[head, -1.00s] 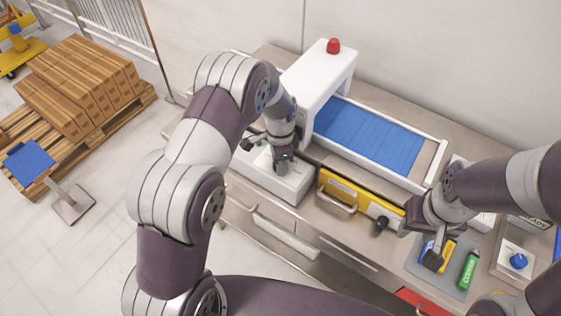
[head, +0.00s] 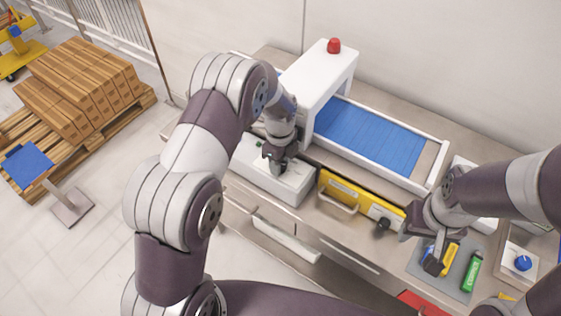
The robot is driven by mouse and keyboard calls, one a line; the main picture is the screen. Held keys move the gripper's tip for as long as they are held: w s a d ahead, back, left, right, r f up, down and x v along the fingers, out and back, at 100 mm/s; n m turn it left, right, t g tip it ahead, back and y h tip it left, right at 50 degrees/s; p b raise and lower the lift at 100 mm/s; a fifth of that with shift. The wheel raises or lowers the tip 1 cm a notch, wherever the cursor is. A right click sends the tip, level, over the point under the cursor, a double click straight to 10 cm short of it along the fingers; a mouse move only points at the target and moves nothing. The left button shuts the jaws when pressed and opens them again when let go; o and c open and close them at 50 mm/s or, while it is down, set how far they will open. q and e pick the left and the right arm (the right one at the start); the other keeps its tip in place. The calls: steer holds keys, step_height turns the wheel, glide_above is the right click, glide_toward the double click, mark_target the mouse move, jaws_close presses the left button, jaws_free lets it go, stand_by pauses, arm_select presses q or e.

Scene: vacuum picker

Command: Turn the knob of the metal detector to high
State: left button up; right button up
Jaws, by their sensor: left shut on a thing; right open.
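The metal detector is a white arch (head: 318,78) with a red lamp (head: 334,45) on top, standing over a blue conveyor belt (head: 368,136). A low white control box (head: 292,188) sits in front of it. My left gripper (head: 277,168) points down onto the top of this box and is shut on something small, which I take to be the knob. The gripper hides the knob, so its setting cannot be read. My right gripper (head: 425,245) is open and empty above the grey mat at the right.
A yellow panel (head: 345,194) with a handle and a black knob (head: 383,223) stands right of the box. A yellow tool, a green item (head: 471,272) and a blue knob (head: 523,263) on a white box lie further right. A pallet of cartons (head: 85,90) stands on the floor at left.

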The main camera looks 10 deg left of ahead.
arm_select(q)
steer(key=shift+w+r+m, duration=0.3)
stand_by(0.4)
steer(key=o, duration=1)
steer(key=shift+o, duration=0.2)
steer(key=shift+s+a+f, duration=0.1)
steer(key=shift+s+a, duration=0.05)
steer(key=shift+s, duration=0.05)
step_height(320, 180, up, 13)
steer(key=b, duration=0.1)
steer(key=shift+f, duration=0.15)
steer(key=shift+b, duration=0.3)
